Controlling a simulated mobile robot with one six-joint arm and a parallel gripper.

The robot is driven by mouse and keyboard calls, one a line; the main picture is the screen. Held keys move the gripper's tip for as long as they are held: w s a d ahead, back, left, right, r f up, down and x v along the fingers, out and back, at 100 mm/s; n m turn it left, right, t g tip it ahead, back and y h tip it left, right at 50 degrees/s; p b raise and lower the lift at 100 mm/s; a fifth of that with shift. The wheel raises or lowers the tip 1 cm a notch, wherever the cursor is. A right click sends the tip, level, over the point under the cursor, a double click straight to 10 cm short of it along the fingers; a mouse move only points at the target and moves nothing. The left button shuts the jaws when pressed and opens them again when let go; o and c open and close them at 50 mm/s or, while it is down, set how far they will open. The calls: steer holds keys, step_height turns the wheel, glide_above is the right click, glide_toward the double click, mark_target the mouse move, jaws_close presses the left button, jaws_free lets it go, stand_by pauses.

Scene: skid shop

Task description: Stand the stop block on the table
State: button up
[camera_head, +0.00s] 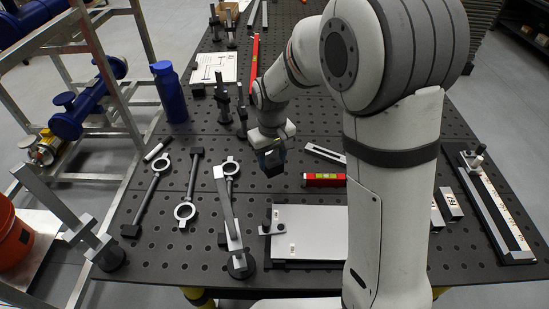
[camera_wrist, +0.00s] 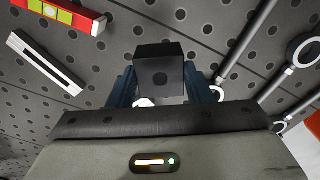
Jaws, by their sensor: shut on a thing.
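The stop block is a small black block (camera_head: 273,169) under my gripper (camera_head: 270,155) in the head view, over the middle of the table (camera_head: 310,218). In the wrist view the block (camera_wrist: 160,62) shows a dark round hole or spot on its near face. The dark blue fingers of my gripper (camera_wrist: 161,90) close on it from both sides. A small white patch shows between the fingers below the block. I cannot tell whether the block touches the table or hangs just above it.
A red level (camera_head: 323,180) and a slotted metal bar (camera_head: 325,153) lie right of the block. Wrenches with ring ends (camera_head: 185,211) lie left. A clamp (camera_head: 232,220) and grey plate (camera_head: 318,232) are in front. A blue bottle (camera_head: 169,92) stands at the left edge.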

steer(key=shift+f+b, duration=1.3)
steer(key=shift+f, duration=0.65)
steer(key=shift+r, duration=0.25)
steer(key=shift+s, duration=0.1)
steer(key=shift+s+d+f, duration=0.1)
steer(key=shift+f, duration=0.25)
steer(key=shift+f+b, duration=1.35)
steer(key=shift+f, duration=0.2)
steer(key=o, duration=1.4)
steer(key=shift+o, duration=0.2)
steer(key=shift+r, duration=0.1)
